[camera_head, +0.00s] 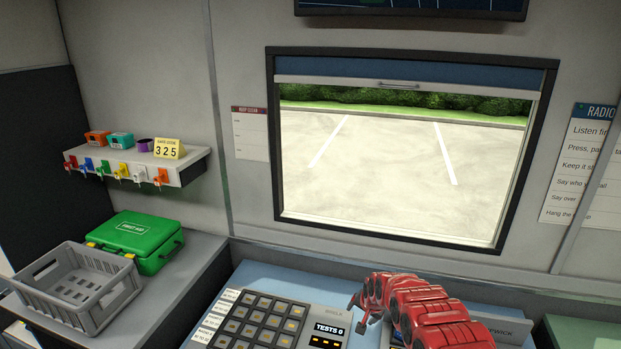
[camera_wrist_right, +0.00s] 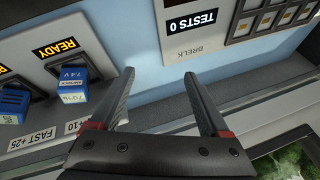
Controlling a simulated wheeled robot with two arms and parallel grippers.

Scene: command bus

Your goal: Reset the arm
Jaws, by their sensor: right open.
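My red right arm comes in from the lower right in the head view, over the blue desk (camera_head: 262,272). Its gripper (camera_head: 358,312) is near the right side of the grey keypad panel (camera_head: 262,320) with the "TESTS 0" display. In the wrist view the two dark fingers of the right gripper (camera_wrist_right: 158,82) are spread apart with nothing between them. The fingers are above the desk edge, beside a charger unit (camera_wrist_right: 45,40) with a "READY" display and blue blocks. My left gripper is not in view.
A grey crate (camera_head: 118,300) and a green first aid box (camera_head: 138,232) stand on the left counter. A wall shelf (camera_head: 192,171) holds small coloured boxes, with keys hanging from its front. A window (camera_head: 395,170) is behind the desk.

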